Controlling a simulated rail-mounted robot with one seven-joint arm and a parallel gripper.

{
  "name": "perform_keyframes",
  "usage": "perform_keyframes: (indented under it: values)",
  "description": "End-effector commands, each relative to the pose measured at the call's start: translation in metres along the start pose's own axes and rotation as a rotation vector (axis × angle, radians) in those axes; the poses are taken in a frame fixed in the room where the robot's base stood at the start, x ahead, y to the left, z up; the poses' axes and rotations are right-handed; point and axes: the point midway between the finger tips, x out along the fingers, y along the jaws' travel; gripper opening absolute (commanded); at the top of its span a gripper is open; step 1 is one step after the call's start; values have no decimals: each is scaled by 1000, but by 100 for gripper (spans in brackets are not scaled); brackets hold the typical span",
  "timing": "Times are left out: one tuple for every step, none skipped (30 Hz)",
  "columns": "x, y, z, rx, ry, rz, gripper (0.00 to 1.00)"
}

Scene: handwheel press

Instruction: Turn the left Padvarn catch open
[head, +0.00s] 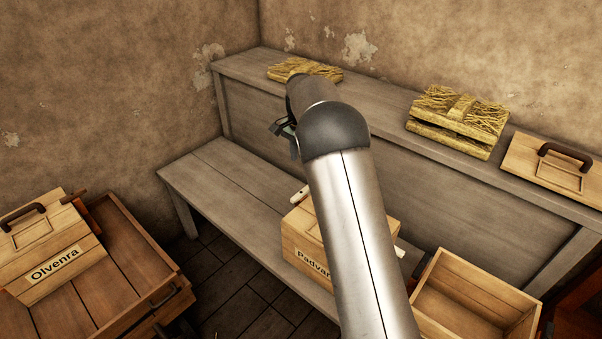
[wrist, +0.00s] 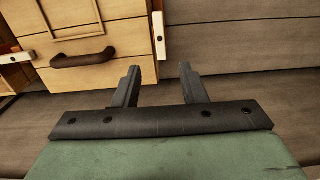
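The wooden Padvarn box (head: 300,237) stands on the bench, its label partly hidden behind my arm. Its left catch (head: 299,196), a pale bar, shows at the box's left side; in the wrist view I take it to be the upright pale bar (wrist: 158,35) on the box edge. The other catch (head: 399,252) is at the right side and also shows at the wrist view's left (wrist: 14,57). My gripper (head: 284,135) is beyond and left of the box. In the wrist view its fingers (wrist: 160,72) are apart and empty, with the left catch ahead, not touched.
An open wooden box (head: 478,300) stands right of the Padvarn box. The Olvenra box (head: 45,250) is at far left by a wooden tray (head: 125,250). Straw-topped bundles (head: 455,122) and a handled lid (head: 550,170) lie on the back ledge. The bench's left part (head: 215,175) is clear.

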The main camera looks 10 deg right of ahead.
Motion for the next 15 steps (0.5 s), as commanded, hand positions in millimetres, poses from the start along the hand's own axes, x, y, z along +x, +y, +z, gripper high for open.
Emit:
perform_keyframes:
  values:
    - [-12, 0, -1, 0, 2, -2, 38]
    - [-17, 0, -1, 0, 2, -2, 38]
    - [-23, 0, -1, 0, 2, -1, 38]
    - [-28, 0, -1, 0, 2, -1, 38]
    - [-32, 0, -1, 0, 2, -1, 38]
    - [-36, 0, -1, 0, 1, 0, 38]
    - [-39, 0, 0, 0, 1, 0, 38]
    - [-41, 0, 0, 0, 1, 0, 38]
    - [-43, 0, 0, 0, 1, 0, 38]
    - [-45, 0, 0, 0, 1, 0, 38]
    - [-46, 0, 0, 0, 1, 0, 38]
    - [-46, 0, 0, 0, 1, 0, 38]
    - [-46, 0, 0, 0, 0, 1, 38]
    - [-46, 0, 0, 0, 0, 1, 38]
    - [-46, 0, 0, 0, 0, 1, 38]
